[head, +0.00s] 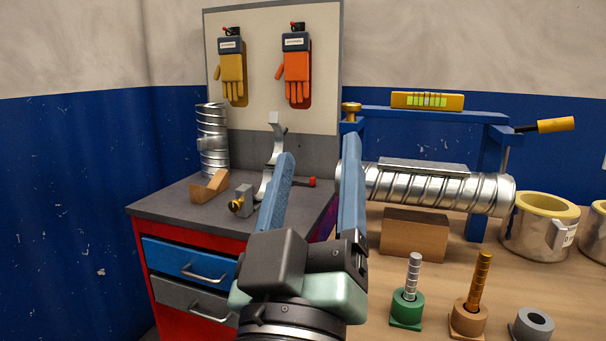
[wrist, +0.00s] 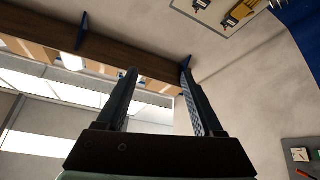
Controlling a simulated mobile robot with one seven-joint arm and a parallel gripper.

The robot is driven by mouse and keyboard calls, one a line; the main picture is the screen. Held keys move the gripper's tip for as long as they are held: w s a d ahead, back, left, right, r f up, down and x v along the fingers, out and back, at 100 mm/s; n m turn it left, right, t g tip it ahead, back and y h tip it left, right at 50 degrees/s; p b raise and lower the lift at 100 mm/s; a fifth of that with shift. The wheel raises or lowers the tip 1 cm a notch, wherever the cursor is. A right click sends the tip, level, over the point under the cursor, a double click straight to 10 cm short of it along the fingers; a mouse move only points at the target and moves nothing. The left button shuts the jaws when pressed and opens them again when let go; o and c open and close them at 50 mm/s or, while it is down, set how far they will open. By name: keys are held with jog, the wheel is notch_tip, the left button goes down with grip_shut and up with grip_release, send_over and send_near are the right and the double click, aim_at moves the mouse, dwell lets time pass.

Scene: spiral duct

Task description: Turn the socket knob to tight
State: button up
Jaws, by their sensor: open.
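My gripper (head: 318,150) is open and empty, raised in the middle of the head view with its two blue fingers spread. It also shows in the wrist view (wrist: 159,72), with nothing between the fingers. A small brass knob (head: 236,206) sits on a grey block on the cabinet top, left of my gripper. Another brass knob (head: 351,107) tops the left post of the blue clamp frame (head: 430,114), close to the right fingertip in the picture. I cannot tell which one is the socket knob, and no tight mark is legible.
A ribbed metal duct (head: 440,188) lies under the frame above a cardboard block (head: 414,234). A green socket (head: 406,309), a brown socket (head: 468,319) and a grey ring (head: 531,324) stand at the front. An orange-handled tool (head: 555,125) juts out right. The red cabinet (head: 178,318) is left.

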jog(key=shift+s+a+r+m+t+y+b, duration=0.1)
jog(key=shift+s+r+m+t+y+b, duration=0.3)
jog(key=shift+s+r, duration=0.35)
jog(key=shift+s+a+r+m+t+y+b, duration=0.1)
jog(key=shift+s+r+m+t+y, duration=0.1)
jog(key=shift+s+r+m+t, duration=0.4)
jog(key=shift+r, duration=0.15)
